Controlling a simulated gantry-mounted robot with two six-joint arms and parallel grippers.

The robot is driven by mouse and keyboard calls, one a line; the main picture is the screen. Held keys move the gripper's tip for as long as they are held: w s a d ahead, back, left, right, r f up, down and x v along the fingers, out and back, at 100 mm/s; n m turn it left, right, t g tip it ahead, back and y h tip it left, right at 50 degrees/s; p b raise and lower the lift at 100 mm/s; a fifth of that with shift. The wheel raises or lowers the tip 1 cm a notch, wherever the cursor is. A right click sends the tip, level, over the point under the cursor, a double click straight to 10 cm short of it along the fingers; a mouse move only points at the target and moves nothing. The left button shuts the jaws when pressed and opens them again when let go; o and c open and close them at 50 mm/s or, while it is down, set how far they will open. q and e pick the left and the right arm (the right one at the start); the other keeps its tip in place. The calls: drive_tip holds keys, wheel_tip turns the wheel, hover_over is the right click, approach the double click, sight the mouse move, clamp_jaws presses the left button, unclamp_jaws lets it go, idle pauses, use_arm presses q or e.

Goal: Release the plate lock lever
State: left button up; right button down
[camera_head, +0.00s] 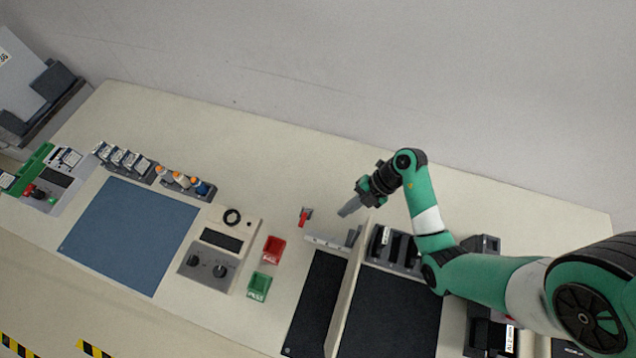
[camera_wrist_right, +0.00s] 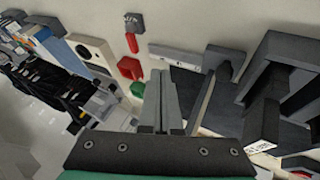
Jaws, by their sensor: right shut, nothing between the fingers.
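A small red lever (camera_head: 303,220) on a grey base sits on the pale bench, near its middle. It also shows at the upper middle of the right wrist view as a red handle (camera_wrist_right: 132,43) below a grey labelled block (camera_wrist_right: 134,22). My right gripper (camera_head: 346,212) is shut and empty, to the right of the lever and apart from it. In the right wrist view its fingers (camera_wrist_right: 164,82) lie together, with the lever beyond them and slightly left. Nothing touches the lever. My left gripper is not in the head view.
A red tray (camera_head: 273,249) and a green tray (camera_head: 257,286) lie left of a dark panel (camera_head: 318,300) with a raised divider. A control box with knobs (camera_head: 208,268) and a blue mat (camera_head: 130,235) are further left. Bare bench lies behind the lever.

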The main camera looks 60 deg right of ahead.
sight(304, 218)
drive_tip(key=b+x, duration=0.2)
drive_tip(key=x, duration=0.7)
drive_tip(key=shift+a+f+b, duration=0.1)
drive_tip(key=shift+f+b, duration=0.15)
drive_tip(key=shift+b, duration=0.15)
drive_tip(key=w, duration=0.2)
drive_tip(key=w+a, duration=0.1)
drive_tip(key=w, duration=0.1)
drive_tip(key=shift+w+a+f+b, duration=0.1)
drive_tip(key=shift+a+b, duration=0.05)
drive_tip(key=shift+b, duration=0.2)
